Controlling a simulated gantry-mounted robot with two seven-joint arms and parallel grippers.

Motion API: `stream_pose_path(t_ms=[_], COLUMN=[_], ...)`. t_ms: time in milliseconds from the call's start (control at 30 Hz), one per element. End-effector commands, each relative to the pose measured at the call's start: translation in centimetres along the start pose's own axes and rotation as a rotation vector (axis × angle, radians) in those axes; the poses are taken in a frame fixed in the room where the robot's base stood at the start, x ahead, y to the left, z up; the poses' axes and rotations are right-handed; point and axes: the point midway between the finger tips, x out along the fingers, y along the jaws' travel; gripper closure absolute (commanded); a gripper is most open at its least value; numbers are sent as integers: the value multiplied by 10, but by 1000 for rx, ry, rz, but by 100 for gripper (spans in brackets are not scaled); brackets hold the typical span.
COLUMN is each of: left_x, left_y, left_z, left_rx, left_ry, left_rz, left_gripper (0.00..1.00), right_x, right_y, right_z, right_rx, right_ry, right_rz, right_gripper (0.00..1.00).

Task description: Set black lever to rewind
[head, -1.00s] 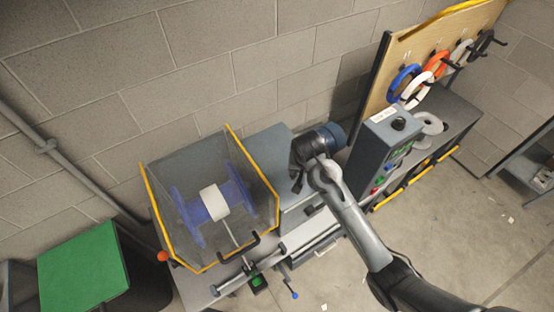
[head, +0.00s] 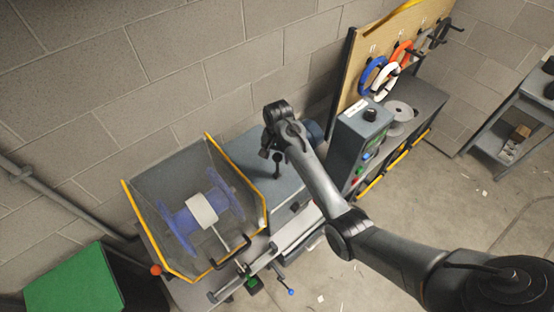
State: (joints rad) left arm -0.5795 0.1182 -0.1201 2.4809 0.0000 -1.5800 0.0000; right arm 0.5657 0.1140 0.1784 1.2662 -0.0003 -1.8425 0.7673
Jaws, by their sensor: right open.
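The black lever (head: 278,170) stands on top of the grey drive housing (head: 250,150), between the guarded spool and the control box. It looks roughly upright, and I cannot read any rewind marking. My right gripper (head: 268,153) is above the housing, close to the lever's upper end and a little to its left. It is open. I cannot tell whether it touches the lever. My left gripper is not in view.
A clear guard with yellow edges (head: 126,192) encloses a blue and white spool (head: 202,209) at left. A grey control box (head: 345,140) with buttons stands right of the housing. Coloured rings (head: 386,80) hang on a board behind. Open floor lies in front.

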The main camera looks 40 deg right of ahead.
Motion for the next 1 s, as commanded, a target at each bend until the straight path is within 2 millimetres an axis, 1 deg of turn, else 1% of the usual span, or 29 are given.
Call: stream_pose_path(t_ms=[100,300,433,667,767,1000], left_x=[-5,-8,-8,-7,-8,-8], left_y=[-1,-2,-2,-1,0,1], left_z=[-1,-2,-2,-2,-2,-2], left_rx=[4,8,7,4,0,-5], left_ry=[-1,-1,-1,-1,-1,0], left_rz=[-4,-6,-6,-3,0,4], left_gripper=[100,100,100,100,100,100], right_x=[15,31,35,36,35,35], right_y=[1,0,0,0,0,0], right_z=[1,0,0,0,0,0], right_rx=[0,0,0,0,0,0], right_ry=[-3,0,0,0,0,1], right_rz=[2,0,0,0,0,0], right_gripper=[36,36,36,36,50,86])
